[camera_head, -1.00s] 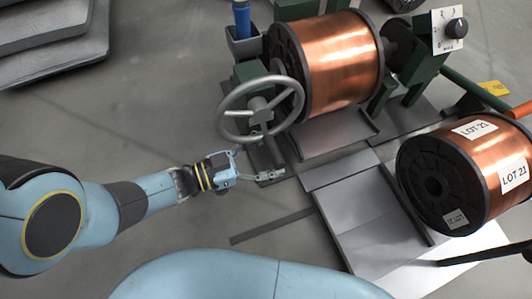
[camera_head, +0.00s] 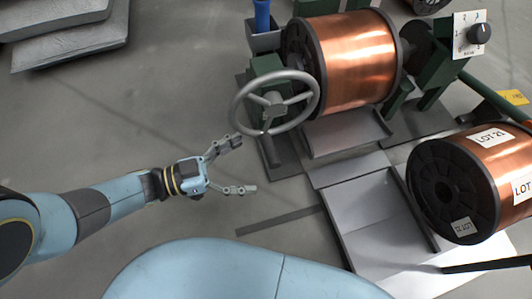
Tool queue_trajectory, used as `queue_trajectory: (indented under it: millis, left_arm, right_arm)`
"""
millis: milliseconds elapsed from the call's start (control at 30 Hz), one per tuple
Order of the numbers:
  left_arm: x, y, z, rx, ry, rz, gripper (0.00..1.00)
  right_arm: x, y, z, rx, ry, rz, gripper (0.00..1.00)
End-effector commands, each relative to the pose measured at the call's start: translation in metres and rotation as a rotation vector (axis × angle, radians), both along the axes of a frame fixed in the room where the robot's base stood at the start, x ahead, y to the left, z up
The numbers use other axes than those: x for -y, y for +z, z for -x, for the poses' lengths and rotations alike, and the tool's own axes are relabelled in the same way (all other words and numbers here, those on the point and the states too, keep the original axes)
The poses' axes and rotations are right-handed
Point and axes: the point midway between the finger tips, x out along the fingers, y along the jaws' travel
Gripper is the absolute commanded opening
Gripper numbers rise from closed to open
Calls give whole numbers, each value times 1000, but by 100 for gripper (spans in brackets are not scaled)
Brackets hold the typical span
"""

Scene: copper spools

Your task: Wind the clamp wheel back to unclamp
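The clamp wheel (camera_head: 311,107) is a grey handwheel with spokes, mounted on a green block (camera_head: 267,72) in front of the clamped copper spool (camera_head: 355,62). My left gripper (camera_head: 246,166) is open and empty, its two fingers spread. It is below and left of the wheel, apart from it, with the upper finger close to the wheel's lower left rim in the picture. My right gripper is not in view.
A second copper spool (camera_head: 490,180) labelled LOT 21 lies at the right, by a light grey ramp (camera_head: 380,225). A dial panel (camera_head: 471,35) stands at the upper right. A blue-handled item (camera_head: 262,15) sits in a holder behind the wheel. Grey slabs (camera_head: 70,35) are stacked upper left; open floor lies between.

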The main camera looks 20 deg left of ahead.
Motion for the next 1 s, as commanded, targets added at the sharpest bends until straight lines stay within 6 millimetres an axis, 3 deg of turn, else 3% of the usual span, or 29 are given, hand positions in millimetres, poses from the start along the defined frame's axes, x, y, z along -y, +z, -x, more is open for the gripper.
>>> queue_trajectory:
  millis: [200, 500, 667, 833, 933, 1000]
  left_arm:
    - [-22, -1, 13, -7, 2, -4, 97]
    - [-26, -1, 15, -8, 3, -4, 97]
    - [-23, -6, 19, -60, -24, -27, 78]
    - [-22, -43, 49, -365, -125, -206, 55]
    - [-43, -73, 70, -591, -114, -410, 42]
    - [-69, -89, 78, -711, -53, -562, 33]
  right_arm:
    - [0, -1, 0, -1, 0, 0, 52]
    - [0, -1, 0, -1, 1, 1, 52]
    - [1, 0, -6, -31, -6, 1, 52]
    - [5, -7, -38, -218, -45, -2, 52]
    - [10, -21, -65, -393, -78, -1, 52]
    - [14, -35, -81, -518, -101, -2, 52]
